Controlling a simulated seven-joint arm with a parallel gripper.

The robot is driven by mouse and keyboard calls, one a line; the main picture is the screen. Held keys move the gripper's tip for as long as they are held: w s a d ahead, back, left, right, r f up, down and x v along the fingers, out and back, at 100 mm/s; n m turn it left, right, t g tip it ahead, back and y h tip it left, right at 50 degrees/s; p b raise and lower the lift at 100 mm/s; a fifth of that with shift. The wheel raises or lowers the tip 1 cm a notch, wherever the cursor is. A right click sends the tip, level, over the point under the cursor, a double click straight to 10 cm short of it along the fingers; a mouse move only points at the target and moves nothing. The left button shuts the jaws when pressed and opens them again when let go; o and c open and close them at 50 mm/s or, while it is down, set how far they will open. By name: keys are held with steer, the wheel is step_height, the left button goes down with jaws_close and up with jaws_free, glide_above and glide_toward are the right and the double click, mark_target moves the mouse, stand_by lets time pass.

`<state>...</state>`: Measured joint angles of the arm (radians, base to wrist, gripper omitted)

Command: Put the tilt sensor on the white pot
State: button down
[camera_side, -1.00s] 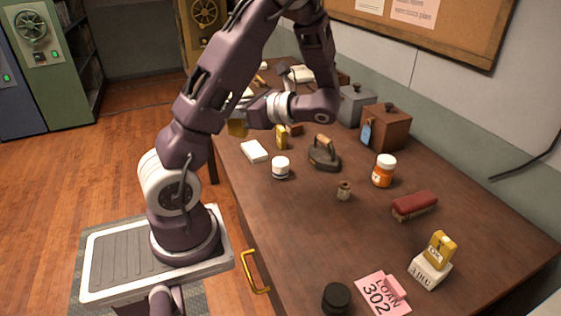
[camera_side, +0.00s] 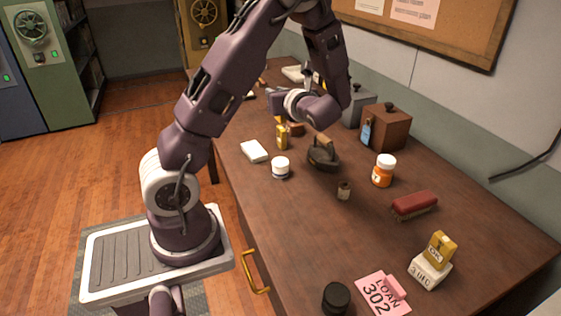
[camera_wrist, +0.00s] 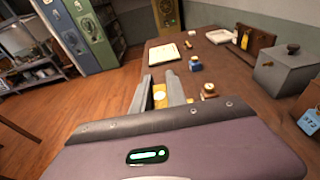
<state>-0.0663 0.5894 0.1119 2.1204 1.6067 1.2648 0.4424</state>
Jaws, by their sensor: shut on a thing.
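My gripper (camera_wrist: 160,86) points away from the camera beside the arm. In the wrist view its two grey fingers are shut on a small yellow thing with a pale round spot (camera_wrist: 160,96), which looks like the tilt sensor. In the side view, the held thing is hidden behind my wrist. The white pot (camera_side: 280,168), a small round white jar with a darker lower part, stands upright on the desk, nearer the side camera than my gripper. I see nothing on its top. I cannot make out the pot in the wrist view.
Around the pot are a white block (camera_side: 253,151), a small yellow box (camera_side: 282,137) and a dark iron (camera_side: 322,156). The front middle of the desk (camera_side: 310,235) is clear.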

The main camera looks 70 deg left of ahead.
step_height(320, 180, down, 13)
stand_by(0.3)
steer(key=shift+f, duration=0.15)
steer(key=c, duration=1.3)
jaws_free()
